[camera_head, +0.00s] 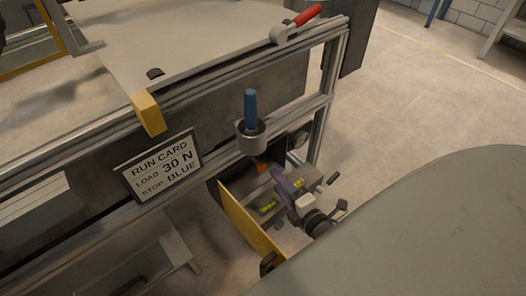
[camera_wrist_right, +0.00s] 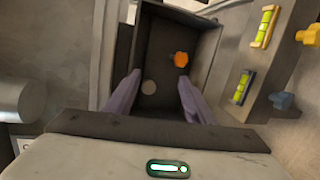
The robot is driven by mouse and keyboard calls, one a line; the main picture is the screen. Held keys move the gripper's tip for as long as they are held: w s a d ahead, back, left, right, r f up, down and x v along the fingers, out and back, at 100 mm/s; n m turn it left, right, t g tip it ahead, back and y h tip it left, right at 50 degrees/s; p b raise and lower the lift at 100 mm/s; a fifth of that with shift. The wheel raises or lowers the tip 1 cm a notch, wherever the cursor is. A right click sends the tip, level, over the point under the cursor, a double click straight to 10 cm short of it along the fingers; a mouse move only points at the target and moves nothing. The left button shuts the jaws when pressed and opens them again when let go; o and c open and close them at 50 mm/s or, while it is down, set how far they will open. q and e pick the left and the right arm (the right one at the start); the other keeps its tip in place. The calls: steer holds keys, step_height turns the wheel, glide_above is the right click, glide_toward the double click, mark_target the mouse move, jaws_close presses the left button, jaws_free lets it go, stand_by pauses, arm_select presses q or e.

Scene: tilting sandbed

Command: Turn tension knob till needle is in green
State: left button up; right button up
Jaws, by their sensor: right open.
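An orange knob (camera_wrist_right: 181,59) sits inside a dark open box (camera_wrist_right: 205,45) in the right wrist view; it also shows as a small orange patch in the head view (camera_head: 262,167). I cannot tell whether it is the tension knob. My left gripper is not in view.
A yellow-edged panel (camera_head: 250,225) stands at the box's front. Spirit levels (camera_wrist_right: 264,26), a yellow knob (camera_wrist_right: 309,36) and a blue knob (camera_wrist_right: 283,101) are at the right. A blue-handled tool (camera_head: 250,105) stands in a cup (camera_head: 250,138) above. A run card (camera_head: 162,165) hangs on the frame.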

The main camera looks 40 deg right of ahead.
mark_target(263, 168)
step_height(263, 168, down, 7)
steer(key=w+d+n+t+b, duration=0.2)
steer(key=n+b, duration=0.4)
steer(key=w+b, duration=0.1)
steer(key=w, duration=0.2)
steer(key=w+n+b, duration=0.1)
steer(key=w, duration=0.2)
steer(key=w+d+n+b, duration=0.1)
steer(key=w, duration=0.2)
steer(key=shift+w+f, duration=0.3)
arm_select(q)
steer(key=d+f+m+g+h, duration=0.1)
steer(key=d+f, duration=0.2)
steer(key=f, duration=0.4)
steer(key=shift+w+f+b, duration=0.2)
steer(key=shift+b, duration=0.1)
arm_select(e)
steer(key=shift+w, duration=0.7)
steer(key=c, duration=1.1)
steer(key=shift+o, duration=0.2)
